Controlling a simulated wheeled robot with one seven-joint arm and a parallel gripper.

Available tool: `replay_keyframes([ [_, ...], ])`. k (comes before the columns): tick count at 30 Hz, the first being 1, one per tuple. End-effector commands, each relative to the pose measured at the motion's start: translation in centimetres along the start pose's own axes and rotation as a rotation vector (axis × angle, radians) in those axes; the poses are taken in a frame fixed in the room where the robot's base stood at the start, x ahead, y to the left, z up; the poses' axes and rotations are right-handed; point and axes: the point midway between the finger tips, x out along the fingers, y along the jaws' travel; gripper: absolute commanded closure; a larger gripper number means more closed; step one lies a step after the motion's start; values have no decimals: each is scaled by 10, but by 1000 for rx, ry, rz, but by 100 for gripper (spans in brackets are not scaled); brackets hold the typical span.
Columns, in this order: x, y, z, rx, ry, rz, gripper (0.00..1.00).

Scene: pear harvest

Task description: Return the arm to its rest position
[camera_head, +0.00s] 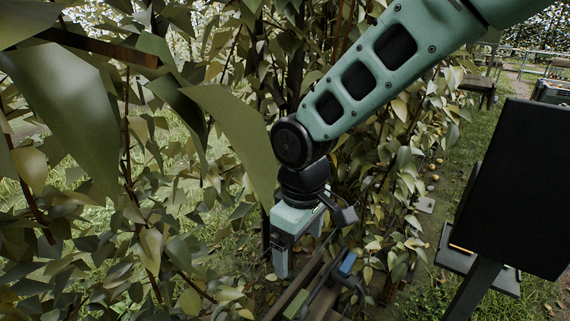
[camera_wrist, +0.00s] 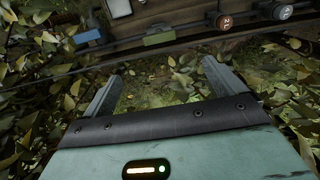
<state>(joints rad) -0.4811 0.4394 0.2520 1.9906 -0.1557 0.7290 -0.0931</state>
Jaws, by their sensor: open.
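My gripper (camera_head: 296,256) hangs fingers down at the end of my green arm, near the middle of the head view. In the wrist view, its two fingers (camera_wrist: 160,72) stand wide apart with only grass and leaves between them, so it is open and empty. My arm reaches from the upper right down to the left, bent at a dark round joint. The gripper is among the foliage, just above and left of a low brown wooden structure (camera_head: 290,300). Leaves lie close to the left side of the wrist.
Dense branches and large leaves (camera_head: 235,135) fill the left, one beside my wrist joint. The wooden structure carries a blue piece (camera_head: 347,263) and a green piece (camera_head: 296,304). A grass strip (camera_head: 490,150) lies open at the right, behind a dark panel (camera_head: 515,185).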

Motion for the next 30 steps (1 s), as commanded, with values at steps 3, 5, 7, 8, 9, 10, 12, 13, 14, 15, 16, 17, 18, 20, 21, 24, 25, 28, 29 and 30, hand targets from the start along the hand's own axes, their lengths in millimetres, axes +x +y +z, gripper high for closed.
replay_keyframes([
  [3,-16,-12,24,30,11,-11,5],
  [5,-25,-23,44,53,17,-19,5],
  [7,-34,-36,72,90,22,-28,5],
  [8,-38,-41,84,105,25,-30,5],
  [9,-41,-48,100,127,27,-33,5],
  [10,-43,-52,112,142,29,-34,5],
  [12,-45,-62,136,176,33,-36,5],
  [13,-46,-65,146,189,33,-35,5],
  [14,-45,-68,154,202,34,-35,5],
  [15,-45,-71,164,217,35,-35,5],
  [16,-45,-73,170,225,36,-34,5],
  [17,-45,-75,174,233,37,-34,5],
  [18,-44,-76,180,241,36,-33,5],
  [20,-44,-78,184,249,37,-33,5],
  [21,-44,-78,184,249,37,-32,5],
  [24,-44,-78,184,249,37,-32,5],
  [25,-44,-78,184,249,37,-32,5],
  [28,-44,-78,184,249,37,-32,5],
  [29,-44,-78,184,249,37,-32,5],
  [30,-44,-78,184,249,37,-32,5],
])
